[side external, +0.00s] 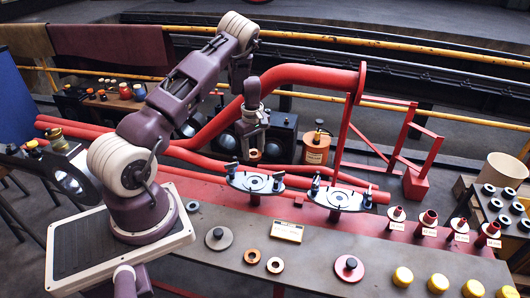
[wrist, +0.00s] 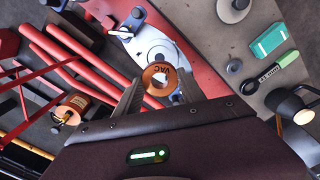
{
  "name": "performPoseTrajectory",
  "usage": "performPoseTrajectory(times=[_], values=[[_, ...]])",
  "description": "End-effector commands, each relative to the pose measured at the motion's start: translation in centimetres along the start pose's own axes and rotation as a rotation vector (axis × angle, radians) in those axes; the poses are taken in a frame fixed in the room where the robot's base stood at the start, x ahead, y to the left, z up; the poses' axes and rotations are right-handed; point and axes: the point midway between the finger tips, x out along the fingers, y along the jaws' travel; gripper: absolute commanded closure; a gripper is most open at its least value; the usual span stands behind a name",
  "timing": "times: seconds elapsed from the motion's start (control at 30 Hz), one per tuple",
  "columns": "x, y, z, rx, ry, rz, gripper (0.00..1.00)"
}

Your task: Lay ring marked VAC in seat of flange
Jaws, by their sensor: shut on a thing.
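My gripper (side external: 253,140) is shut on a copper-coloured ring (side external: 254,156), held in the air above the left flange (side external: 238,184). In the wrist view the ring (wrist: 154,70) reads VAC and sits between the fingertips of my gripper (wrist: 160,82). Behind it in that view lies the pale flange (wrist: 150,38), partly hidden by the ring. The ring and the flange look apart in the side view. A second, similar flange (side external: 320,199) stands to the right.
Two loose rings, one copper (side external: 252,256) and one tan (side external: 275,265), lie at the bench front near a label card (side external: 288,231). A red pipe (side external: 310,75) arches behind my gripper. Red fittings (side external: 428,220) and yellow caps (side external: 403,277) stand at right.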

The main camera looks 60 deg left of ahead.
Motion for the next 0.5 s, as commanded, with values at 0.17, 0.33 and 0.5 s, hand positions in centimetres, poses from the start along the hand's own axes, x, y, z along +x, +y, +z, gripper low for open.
performPoseTrajectory(times=[0.17, 0.33, 0.5], values=[[2.6, 0.0, 0.0, -0.001, 0.002, 0.001, 1.0], [3.9, 0.1, 0.0, 0.0, 0.001, 0.002, 1.0], [5.7, 0.0, 0.0, 0.0, 0.002, 0.001, 1.0]])
